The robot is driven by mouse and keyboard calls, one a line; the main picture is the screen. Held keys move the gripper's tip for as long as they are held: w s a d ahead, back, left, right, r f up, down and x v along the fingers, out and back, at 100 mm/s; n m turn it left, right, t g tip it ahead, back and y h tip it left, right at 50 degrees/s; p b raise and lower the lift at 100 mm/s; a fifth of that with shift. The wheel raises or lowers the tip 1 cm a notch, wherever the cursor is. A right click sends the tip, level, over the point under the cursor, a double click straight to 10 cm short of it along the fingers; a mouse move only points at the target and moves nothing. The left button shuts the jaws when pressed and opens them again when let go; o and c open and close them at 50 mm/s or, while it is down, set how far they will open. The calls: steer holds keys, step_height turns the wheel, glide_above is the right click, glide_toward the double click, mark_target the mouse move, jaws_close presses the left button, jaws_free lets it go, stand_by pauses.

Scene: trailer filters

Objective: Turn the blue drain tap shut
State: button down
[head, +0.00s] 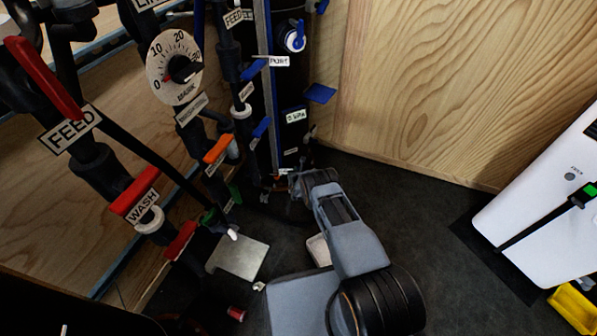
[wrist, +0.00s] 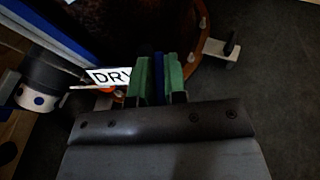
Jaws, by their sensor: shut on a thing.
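In the wrist view my gripper (wrist: 158,72) has its two green finger pads closed on both sides of a narrow blue handle (wrist: 158,68), the drain tap's lever as far as I can tell. A white label starting with "DR" (wrist: 104,76) is just left of the fingers, its end covered by the left pad. The tap's body is hidden behind the fingers. In the head view my gripper is low at the foot of the dark vessel (head: 296,125), and the arm hides the blue handle there.
Pipes with red, orange and blue levers, a FEED label (head: 69,129) and a round gauge (head: 174,66) crowd the left. A blue lever (head: 320,93) juts from the vessel's right side. Dark floor (head: 420,215) is open at right, before a white unit (head: 545,215).

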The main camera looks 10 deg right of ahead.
steer(key=shift+f+b, duration=0.1)
steer(key=shift+b, duration=0.2)
steer(key=shift+f+m+h+b, duration=0.2)
steer(key=shift+m+h+b, duration=0.7)
steer(key=shift+h+b, duration=0.3)
steer(key=shift+m+g+h+b, duration=0.5)
steer(key=shift+m+h+b, duration=0.3)
steer(key=shift+b, duration=0.1)
steer(key=m+h, duration=0.1)
steer(key=m+g+h, duration=0.1)
steer(key=shift+r+m+g+h+b, duration=0.25)
steer(key=shift+m+g+h+b, duration=0.05)
steer(key=shift+b, duration=0.05)
steer(key=shift+m+g+h, duration=0.7)
steer(key=shift+m, duration=0.1)
steer(key=shift+d, duration=0.15)
steer(key=c, duration=1.3)
jaws_free()
steer(key=shift+o, duration=1)
